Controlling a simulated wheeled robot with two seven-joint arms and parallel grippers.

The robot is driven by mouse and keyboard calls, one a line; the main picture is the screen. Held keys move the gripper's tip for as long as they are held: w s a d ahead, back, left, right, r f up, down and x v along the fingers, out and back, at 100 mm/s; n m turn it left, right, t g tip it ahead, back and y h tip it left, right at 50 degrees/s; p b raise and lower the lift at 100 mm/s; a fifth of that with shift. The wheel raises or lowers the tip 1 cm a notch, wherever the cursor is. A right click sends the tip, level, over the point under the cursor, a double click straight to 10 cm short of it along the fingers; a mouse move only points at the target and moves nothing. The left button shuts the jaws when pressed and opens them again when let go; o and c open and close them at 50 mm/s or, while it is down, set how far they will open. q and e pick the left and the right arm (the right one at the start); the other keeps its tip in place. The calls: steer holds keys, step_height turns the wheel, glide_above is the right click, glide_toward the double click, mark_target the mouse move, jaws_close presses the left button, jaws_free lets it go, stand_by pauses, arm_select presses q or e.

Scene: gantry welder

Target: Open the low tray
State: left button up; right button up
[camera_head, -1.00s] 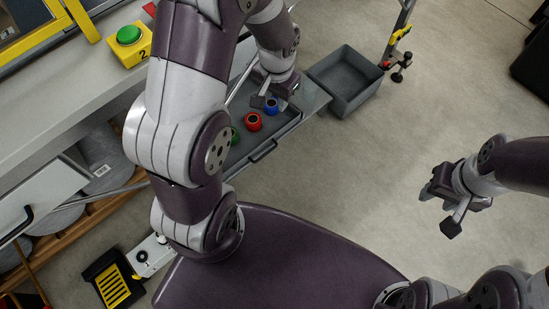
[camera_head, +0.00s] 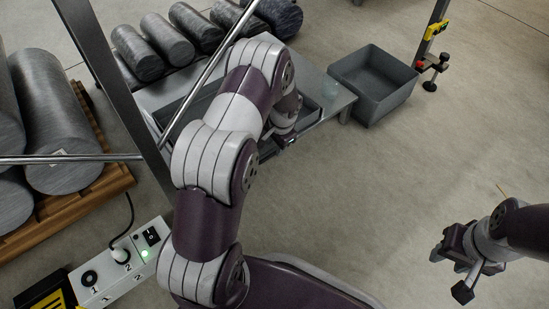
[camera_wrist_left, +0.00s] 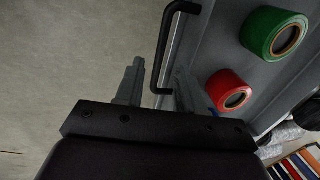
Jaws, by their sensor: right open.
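The low tray (camera_head: 312,117) is a grey open drawer, partly hidden behind my left arm in the head view. In the left wrist view, its grey floor (camera_wrist_left: 222,45) carries a green roll (camera_wrist_left: 273,33) and a red roll (camera_wrist_left: 229,90). Its black bar handle (camera_wrist_left: 163,50) stands between the two fingers of my left gripper (camera_wrist_left: 157,88), with a visible gap beside it. That gripper is open, and also shows at the tray's near side in the head view (camera_head: 287,141). My right gripper (camera_head: 450,273) is open and empty above the floor at the lower right.
A dark grey bin (camera_head: 372,88) stands on the floor right of the tray. Grey cylinders (camera_head: 48,120) lie on a wooden pallet at left, with more cylinders (camera_head: 165,42) behind. A socket strip (camera_head: 122,262) is at lower left. The middle floor is clear.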

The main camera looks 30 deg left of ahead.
mark_target(274, 153)
arm_select(q)
steer(key=f, duration=0.1)
steer(key=f+b, duration=0.1)
steer(key=f, duration=0.1)
steer(key=shift+w+a+f+b, duration=0.1)
steer(key=shift+a+f+b, duration=0.2)
arm_select(e)
step_height(274, 153, down, 3)
steer(key=shift+r, duration=0.15)
arm_select(q)
jaws_close()
